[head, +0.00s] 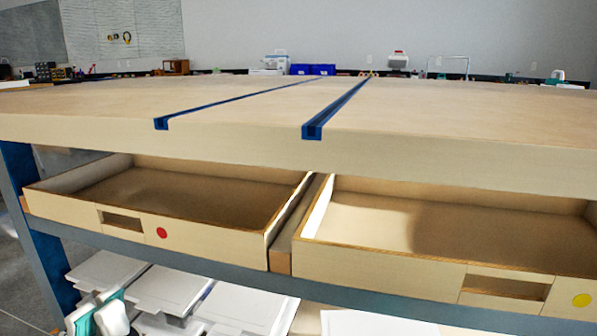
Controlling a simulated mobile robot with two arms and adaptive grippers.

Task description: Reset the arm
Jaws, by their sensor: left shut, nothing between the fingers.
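My left gripper (98,308), white with teal parts, shows small at the bottom left, in front of the lower shelf. It is shut and empty, and its lower part is cut off by the picture's edge. My right gripper is not in view. Above and to the right of the left gripper, a wooden workbench (230,140) has two drawers pulled open. The left drawer (75,208) has a red dot on its front, and the right drawer (380,262) has a yellow dot. Both look empty where I can see inside.
The benchtop has two blue grooves (312,131) and is bare nearby. A blue-grey leg (35,225) stands at the left. Blue bins (312,70) and equipment stand far back.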

